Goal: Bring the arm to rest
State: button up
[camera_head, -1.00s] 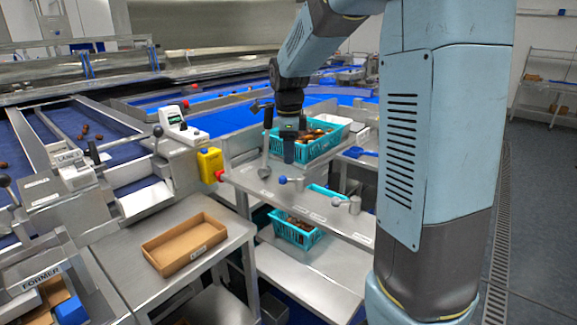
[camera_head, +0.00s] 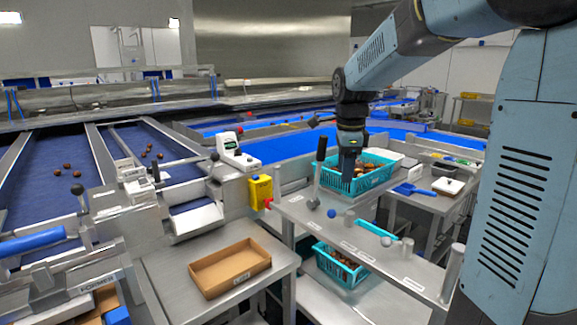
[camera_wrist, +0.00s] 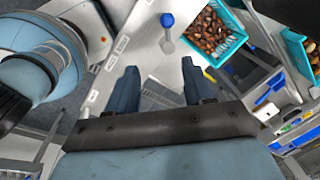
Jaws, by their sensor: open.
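My gripper (camera_head: 349,178) hangs from my blue-grey arm, pointing down above the grey metal bench (camera_head: 345,235), in front of the left part of a turquoise basket of dates (camera_head: 343,187). In the wrist view my gripper (camera_wrist: 158,88) shows two dark blue fingers well apart with nothing between them. In the head view the fingertips are small and partly merge with the basket behind.
A dark-handled lever (camera_head: 317,175) stands just left of my gripper. A second turquoise basket (camera_head: 340,268) sits on the shelf below. A cardboard tray (camera_head: 201,277) lies on the left table. A blue scoop (camera_head: 412,190) lies on the right. Posts stand on the bench.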

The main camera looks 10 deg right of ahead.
jog(key=s+n+t, duration=0.4)
jog(key=s+n, duration=1.5)
jog(key=s, duration=0.6)
jog(key=shift+d+r+n, duration=0.35)
jog(key=shift+n, duration=0.05)
jog(key=shift+c, duration=0.4)
